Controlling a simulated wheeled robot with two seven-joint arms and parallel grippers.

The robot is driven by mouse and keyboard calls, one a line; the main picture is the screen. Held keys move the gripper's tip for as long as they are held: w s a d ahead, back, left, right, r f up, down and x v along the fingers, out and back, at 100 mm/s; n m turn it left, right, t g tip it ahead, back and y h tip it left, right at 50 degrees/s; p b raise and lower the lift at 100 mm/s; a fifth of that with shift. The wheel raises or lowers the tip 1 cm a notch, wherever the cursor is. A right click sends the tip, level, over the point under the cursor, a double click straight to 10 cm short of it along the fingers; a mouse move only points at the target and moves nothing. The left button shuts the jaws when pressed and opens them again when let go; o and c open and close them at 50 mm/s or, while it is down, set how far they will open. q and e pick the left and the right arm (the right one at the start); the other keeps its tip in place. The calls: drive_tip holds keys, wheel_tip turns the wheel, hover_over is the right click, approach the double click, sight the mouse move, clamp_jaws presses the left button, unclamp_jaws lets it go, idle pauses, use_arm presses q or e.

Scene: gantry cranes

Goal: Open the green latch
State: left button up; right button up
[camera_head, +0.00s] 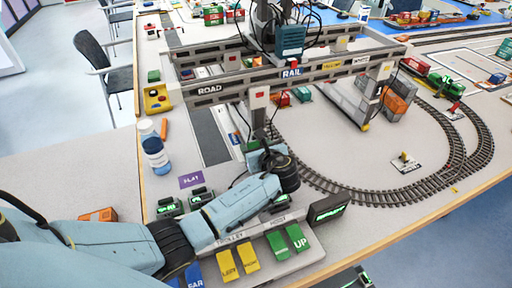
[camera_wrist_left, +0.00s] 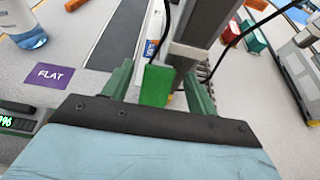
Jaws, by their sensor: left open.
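The green latch (camera_wrist_left: 157,85) is a small green block at the lower end of the grey crane post (camera_wrist_left: 193,30) in the left wrist view. My left gripper (camera_wrist_left: 160,76) is open, with one finger on each side of the latch in the picture. I cannot tell whether either finger touches it. In the head view, my left gripper (camera_head: 262,152) is at the foot of the gantry's front post, and the arm largely covers this spot. My right gripper is not in view.
The gantry crane's ROAD/RAIL beam (camera_head: 290,75) spans above the gripper. A control panel with yellow and green keys (camera_head: 278,243) lies below the arm. A bottle (camera_head: 156,155) and a purple FLAT card (camera_head: 191,180) are at left. Curved track (camera_head: 400,190) runs at right.

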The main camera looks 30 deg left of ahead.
use_arm(q)
drive_tip(key=c, duration=1)
drive_tip(key=shift+s+d+t+y, duration=0.25)
drive_tip(key=shift+t+y, duration=0.05)
drive_tip(key=shift+y, duration=0.1)
drive_tip(key=shift+s+d+f+t+y, duration=0.15)
drive_tip(key=shift+s+d+t+y, duration=0.15)
drive_tip(key=shift+t+y, duration=0.25)
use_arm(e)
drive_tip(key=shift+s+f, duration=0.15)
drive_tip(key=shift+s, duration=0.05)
use_arm(q)
drive_tip(key=o, duration=1)
